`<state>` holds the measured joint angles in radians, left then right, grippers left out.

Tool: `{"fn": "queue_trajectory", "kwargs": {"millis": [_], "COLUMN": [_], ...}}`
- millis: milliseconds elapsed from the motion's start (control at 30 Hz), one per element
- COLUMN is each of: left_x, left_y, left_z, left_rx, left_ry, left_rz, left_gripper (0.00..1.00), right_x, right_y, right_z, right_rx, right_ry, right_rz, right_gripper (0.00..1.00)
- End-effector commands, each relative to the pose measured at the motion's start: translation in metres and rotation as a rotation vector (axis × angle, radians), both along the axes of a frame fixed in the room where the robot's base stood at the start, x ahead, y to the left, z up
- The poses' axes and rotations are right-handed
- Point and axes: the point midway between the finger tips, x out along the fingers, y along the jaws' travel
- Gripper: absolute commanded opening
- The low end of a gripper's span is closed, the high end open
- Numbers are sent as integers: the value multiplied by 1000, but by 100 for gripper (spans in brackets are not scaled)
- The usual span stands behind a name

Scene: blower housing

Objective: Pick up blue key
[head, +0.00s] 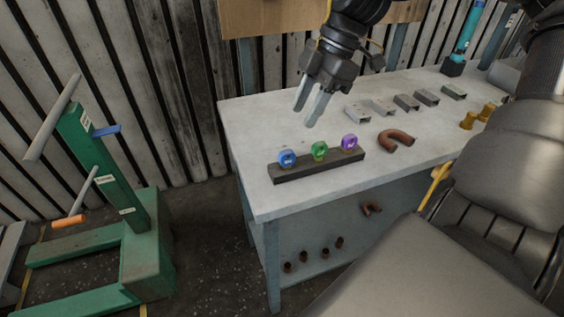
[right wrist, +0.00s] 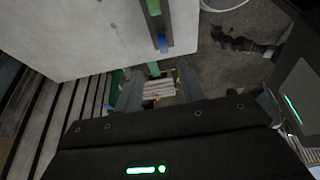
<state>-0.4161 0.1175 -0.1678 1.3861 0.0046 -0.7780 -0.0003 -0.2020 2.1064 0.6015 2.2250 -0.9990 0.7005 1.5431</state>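The blue key (head: 287,159) stands upright at the left end of a dark bar-shaped holder (head: 318,166) on the table, with a green key (head: 319,150) and a purple key (head: 349,143) beside it. My right gripper (head: 306,115) hangs above and behind the keys, empty, its two fingers apart and pointing down. In the right wrist view, the open fingers (right wrist: 160,80) show at the lower middle. A blue piece that looks like the blue key (right wrist: 164,44) lies beyond them, apart from the fingers. My left gripper is not in view.
The grey table (head: 250,125) has a brown curved pipe (head: 397,141) and several metal blocks (head: 406,102) to the right of the keys. A green machine with a lever (head: 100,175) stands on the floor at left. The table's left end is clear.

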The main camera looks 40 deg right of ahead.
Motion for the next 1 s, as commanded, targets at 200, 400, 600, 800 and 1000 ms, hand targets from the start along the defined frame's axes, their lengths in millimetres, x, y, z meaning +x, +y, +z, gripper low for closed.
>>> {"fn": "queue_trajectory", "kwargs": {"millis": [200, 400, 600, 800, 1000], "left_x": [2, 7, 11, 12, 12], "left_y": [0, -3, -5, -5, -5], "left_z": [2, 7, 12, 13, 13], "left_rx": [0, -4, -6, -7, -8], "left_ry": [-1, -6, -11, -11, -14], "left_rz": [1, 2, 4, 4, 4], "left_gripper": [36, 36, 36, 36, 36], "right_x": [-2, 2, 5, 6, 5], "right_y": [1, 12, 20, 23, 35], "right_z": [-4, -33, -50, -54, -78], "right_rx": [-7, -7, -7, -6, -7], "right_ry": [8, 8, 5, 4, 9], "right_rz": [-4, -1, -2, 0, 1], "right_gripper": [40, 40, 40, 40, 40]}}
